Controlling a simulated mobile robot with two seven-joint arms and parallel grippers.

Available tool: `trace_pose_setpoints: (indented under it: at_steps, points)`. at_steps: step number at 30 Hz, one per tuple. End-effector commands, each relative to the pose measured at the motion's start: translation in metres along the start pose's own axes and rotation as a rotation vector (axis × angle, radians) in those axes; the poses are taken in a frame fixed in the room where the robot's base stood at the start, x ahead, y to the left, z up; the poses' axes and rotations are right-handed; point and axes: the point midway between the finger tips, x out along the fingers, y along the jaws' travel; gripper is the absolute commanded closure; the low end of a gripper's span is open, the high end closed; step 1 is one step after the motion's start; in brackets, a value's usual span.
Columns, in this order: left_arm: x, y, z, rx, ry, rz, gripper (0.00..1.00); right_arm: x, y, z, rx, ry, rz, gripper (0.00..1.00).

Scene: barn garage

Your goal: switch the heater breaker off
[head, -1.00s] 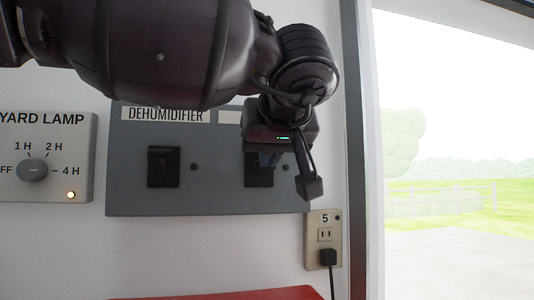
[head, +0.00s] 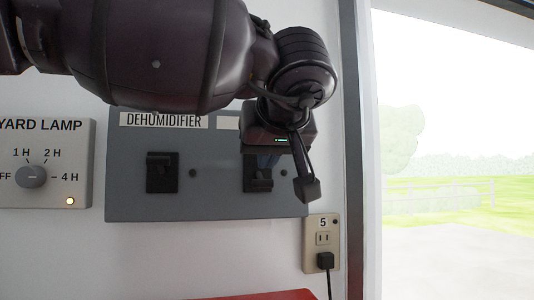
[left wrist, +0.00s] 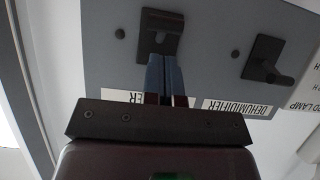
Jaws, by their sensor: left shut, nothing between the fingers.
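The heater breaker (head: 258,186) is a black switch on the grey panel (head: 215,205), partly hidden behind my left gripper in the head view. In the upside-down left wrist view the breaker (left wrist: 161,22) is straight beyond the fingertips, and the label (left wrist: 125,96) below it is partly covered, with "ER" readable. My left gripper (head: 267,162) is shut and empty, its narrow fingers (left wrist: 166,62) pointing at the breaker's lever side. The fingertips are at or very near the lever; I cannot tell whether they touch. The lever's exact position is unclear. My right gripper is not in view.
The dehumidifier breaker (head: 162,172) is left of the heater breaker, its lever sticking out. A yard lamp dial (head: 32,176) is further left. An outlet (head: 322,240) with a plugged cord is below right. A red surface (head: 265,296) shows at the bottom; a window is at right.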

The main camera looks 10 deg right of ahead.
Motion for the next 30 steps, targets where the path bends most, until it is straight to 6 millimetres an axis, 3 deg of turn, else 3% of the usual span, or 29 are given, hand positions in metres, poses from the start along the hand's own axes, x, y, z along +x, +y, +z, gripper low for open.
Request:
trace_pose_setpoints:
  at_steps: [14,24,30]
  points:
    - [-0.005,0.001,-0.003,0.001,0.0,0.001,1.0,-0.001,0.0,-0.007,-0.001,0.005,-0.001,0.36]
    - [-0.04,0.013,-0.024,0.004,0.0,0.006,1.0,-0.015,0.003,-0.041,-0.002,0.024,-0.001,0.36]
    - [-0.076,0.012,-0.002,0.004,0.002,0.007,1.0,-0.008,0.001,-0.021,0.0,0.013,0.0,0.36]
